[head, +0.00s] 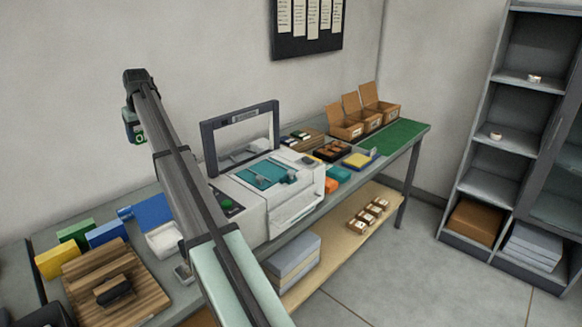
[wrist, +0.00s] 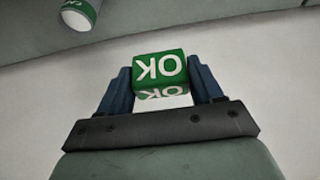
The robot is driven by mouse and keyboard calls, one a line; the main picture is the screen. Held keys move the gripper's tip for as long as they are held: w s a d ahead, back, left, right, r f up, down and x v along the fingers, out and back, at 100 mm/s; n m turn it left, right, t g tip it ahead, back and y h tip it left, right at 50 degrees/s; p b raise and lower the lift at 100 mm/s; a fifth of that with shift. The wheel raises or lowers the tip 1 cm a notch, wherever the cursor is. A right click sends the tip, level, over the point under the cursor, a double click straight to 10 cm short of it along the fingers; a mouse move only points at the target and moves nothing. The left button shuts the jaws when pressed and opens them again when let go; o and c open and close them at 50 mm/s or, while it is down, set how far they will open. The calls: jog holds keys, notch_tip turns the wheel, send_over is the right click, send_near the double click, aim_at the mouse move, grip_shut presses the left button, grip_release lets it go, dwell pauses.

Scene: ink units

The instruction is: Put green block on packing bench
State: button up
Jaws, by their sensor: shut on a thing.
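My gripper (wrist: 160,88) is shut on the green block (wrist: 160,70), which has white "OK" lettering and sits between the blue fingers in the wrist view. In the head view my gripper (head: 134,128) is at the upper left, in front of the wall and above the left part of the bench. A small green patch of the block (head: 140,138) shows there. The long bench (head: 340,187) runs from the lower left to the back right. Its far right end has a green mat (head: 398,139) with open cardboard boxes (head: 367,107) along its back edge.
A grey machine (head: 260,190) with an upright frame stands mid-bench. Yellow, green and blue boxes (head: 75,232) and a wooden board (head: 140,285) are at the left. A yellow item (head: 357,160) lies near the mat. A green-and-white cylinder (wrist: 80,12) shows in the wrist view.

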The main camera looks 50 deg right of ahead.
notch_tip(320, 180, down, 25)
jog(key=shift+r, duration=0.1)
dwell(0.8)
jog(key=o, duration=1.1)
jog(key=shift+c, duration=0.2)
jog(key=v, duration=1.2)
